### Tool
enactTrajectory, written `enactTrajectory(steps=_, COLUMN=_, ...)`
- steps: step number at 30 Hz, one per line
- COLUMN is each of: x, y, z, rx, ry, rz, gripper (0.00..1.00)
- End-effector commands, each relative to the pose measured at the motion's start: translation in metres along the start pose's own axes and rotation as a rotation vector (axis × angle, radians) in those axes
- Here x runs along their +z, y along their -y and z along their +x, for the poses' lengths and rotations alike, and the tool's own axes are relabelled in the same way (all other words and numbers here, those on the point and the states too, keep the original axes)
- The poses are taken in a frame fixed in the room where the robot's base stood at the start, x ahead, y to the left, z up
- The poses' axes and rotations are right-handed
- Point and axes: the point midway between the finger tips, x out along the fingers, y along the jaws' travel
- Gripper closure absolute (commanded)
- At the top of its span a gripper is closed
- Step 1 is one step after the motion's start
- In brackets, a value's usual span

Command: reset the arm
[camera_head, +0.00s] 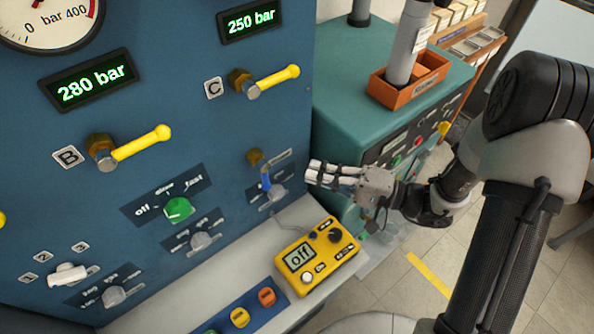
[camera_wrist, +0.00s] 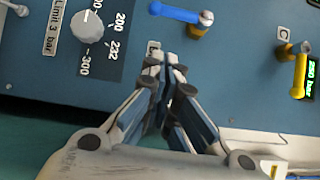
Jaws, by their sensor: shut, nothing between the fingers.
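My gripper (camera_head: 312,172) is shut and empty in the head view. Its fingertips point left at the blue panel, close to the small blue-handled valve (camera_head: 265,178); I cannot tell whether they touch the panel. My dark arm comes in from the right side. In the wrist view my gripper (camera_wrist: 163,60) is shut, with its tips near a label on the panel, below the blue handle (camera_wrist: 174,12). The blue panel (camera_head: 200,90) carries yellow-handled valves B (camera_head: 140,143) and C (camera_head: 272,80).
A yellow meter (camera_head: 318,257) reading "off" sits on the grey ledge below my gripper. A teal cabinet (camera_head: 345,125) with an orange tray (camera_head: 432,75) and a grey cylinder (camera_head: 408,45) stands behind it. Displays read 280 bar (camera_head: 88,82) and 250 bar (camera_head: 250,20).

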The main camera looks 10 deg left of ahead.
Motion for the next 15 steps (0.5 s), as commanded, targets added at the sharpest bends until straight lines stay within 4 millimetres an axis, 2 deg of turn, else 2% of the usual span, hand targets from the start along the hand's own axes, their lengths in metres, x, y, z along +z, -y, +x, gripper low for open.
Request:
enactTrajectory(steps=1, x=-0.001, y=0.002, z=-0.013, rx=0.0, ry=-0.007, rz=0.001, gripper=1.0)
enactTrajectory(steps=6, x=-0.001, y=0.002, z=-0.043, rx=-0.001, ry=-0.005, rz=-0.002, gripper=1.0)
enactTrajectory(steps=10, x=-0.001, y=0.002, z=-0.057, rx=-0.002, ry=-0.002, rz=-0.001, gripper=1.0)
enactTrajectory(steps=15, x=0.0, y=0.002, z=-0.062, rx=-0.001, ry=-0.001, rz=-0.001, gripper=1.0)
